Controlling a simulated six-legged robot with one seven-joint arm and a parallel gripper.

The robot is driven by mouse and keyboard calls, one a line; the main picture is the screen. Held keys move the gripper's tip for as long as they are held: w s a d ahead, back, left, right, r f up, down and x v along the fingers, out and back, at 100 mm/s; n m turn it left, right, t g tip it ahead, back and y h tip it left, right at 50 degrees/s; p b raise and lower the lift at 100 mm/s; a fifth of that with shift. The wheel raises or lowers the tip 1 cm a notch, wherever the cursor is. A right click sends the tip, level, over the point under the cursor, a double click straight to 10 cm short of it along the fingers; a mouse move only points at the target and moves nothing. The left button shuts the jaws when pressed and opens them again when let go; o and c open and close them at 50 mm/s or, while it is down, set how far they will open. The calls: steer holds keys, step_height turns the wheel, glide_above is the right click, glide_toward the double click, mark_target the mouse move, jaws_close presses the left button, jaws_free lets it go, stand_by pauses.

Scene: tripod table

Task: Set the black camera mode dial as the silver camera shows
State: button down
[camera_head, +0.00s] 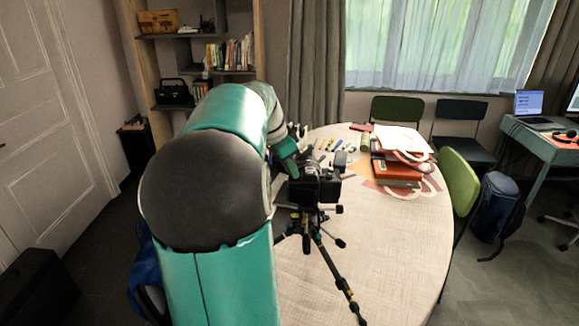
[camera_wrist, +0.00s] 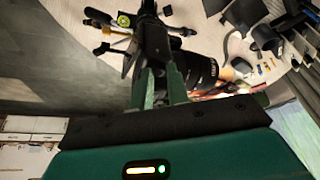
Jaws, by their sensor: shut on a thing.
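The black camera (camera_head: 318,189) sits on a black tripod (camera_head: 318,238) at the near part of the round table (camera_head: 400,260). In the wrist view the black camera (camera_wrist: 152,38) shows between and beyond my fingers, with its lens (camera_wrist: 196,72) to the right. My gripper (camera_head: 287,160) is at the camera's top left side. In the wrist view my gripper (camera_wrist: 158,84) has its two green fingers at the camera's top, shut on the mode dial. The fingers hide the dial, and its setting cannot be read. I cannot make out the silver camera for certain.
A stack of books and papers (camera_head: 397,160) stands at the table's back right. Pens and small items (camera_head: 335,146) lie at the back. The tripod legs spread over the front, where the right side is clear. A green chair (camera_head: 460,182) stands at the right edge.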

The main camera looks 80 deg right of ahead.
steer(key=shift+r, duration=0.1)
stand_by(0.4)
steer(key=c, duration=1.3)
jaws_free()
steer(key=shift+c, duration=0.2)
steer(key=shift+s, duration=0.1)
